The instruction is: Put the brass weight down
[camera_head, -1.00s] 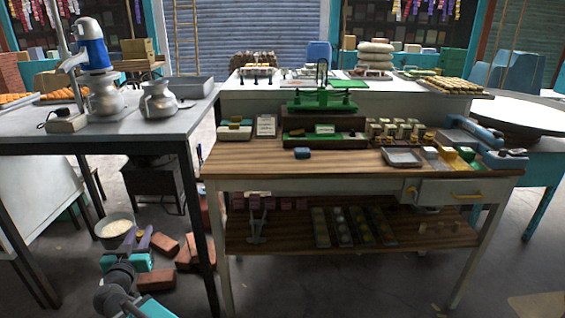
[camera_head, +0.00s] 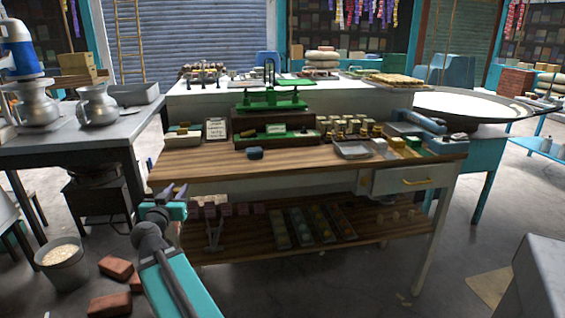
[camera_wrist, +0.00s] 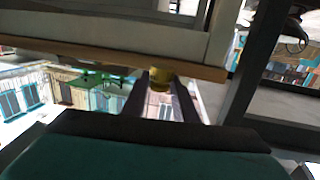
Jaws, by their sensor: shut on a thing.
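In the wrist view, the brass weight (camera_wrist: 160,79) is a small yellow cylinder between the two dark fingertips of my gripper (camera_wrist: 161,92), which is shut on it. In the head view, my gripper (camera_head: 174,192) is in front of the left part of the wooden table (camera_head: 300,168), low against its front. The weight cannot be made out there. A green balance (camera_head: 271,104) stands on a dark base at the back of the table. Several small weights (camera_head: 345,124) stand in rows right of it.
A bucket (camera_head: 62,264) and loose bricks (camera_head: 112,302) are on the floor at left. A grey block (camera_head: 540,280) is at lower right.

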